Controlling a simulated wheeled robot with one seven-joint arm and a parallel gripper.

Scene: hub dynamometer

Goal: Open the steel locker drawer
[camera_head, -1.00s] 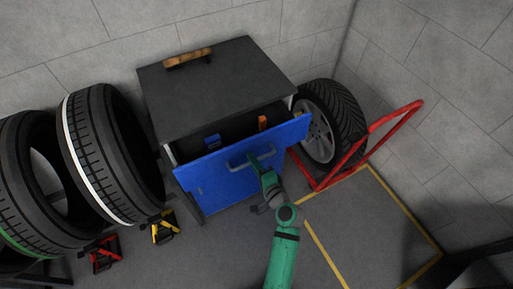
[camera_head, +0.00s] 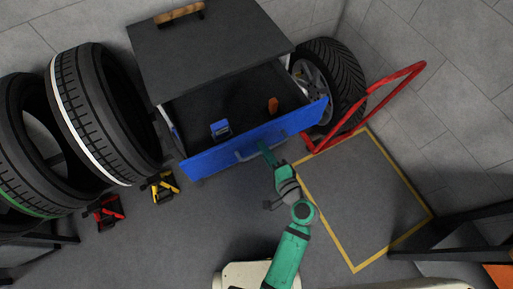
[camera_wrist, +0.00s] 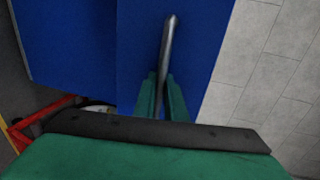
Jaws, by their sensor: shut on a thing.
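The steel locker has a dark grey top (camera_head: 210,52) and a blue drawer front (camera_head: 215,157). The drawer stands well out from the body, and its dark inside shows. A blue item (camera_head: 220,128) and an orange item (camera_head: 273,104) lie in it. My gripper (camera_head: 267,151) is at the grey bar handle (camera_head: 245,155) on the drawer front. In the wrist view the green fingers (camera_wrist: 161,98) are shut on the handle bar (camera_wrist: 168,45), one on each side.
Two tyres (camera_head: 100,115) stand at the left, with a red stand (camera_head: 108,212) and a yellow stand (camera_head: 163,188) near them. A wheel (camera_head: 335,80) and a red tube frame (camera_head: 385,90) stand right of the locker.

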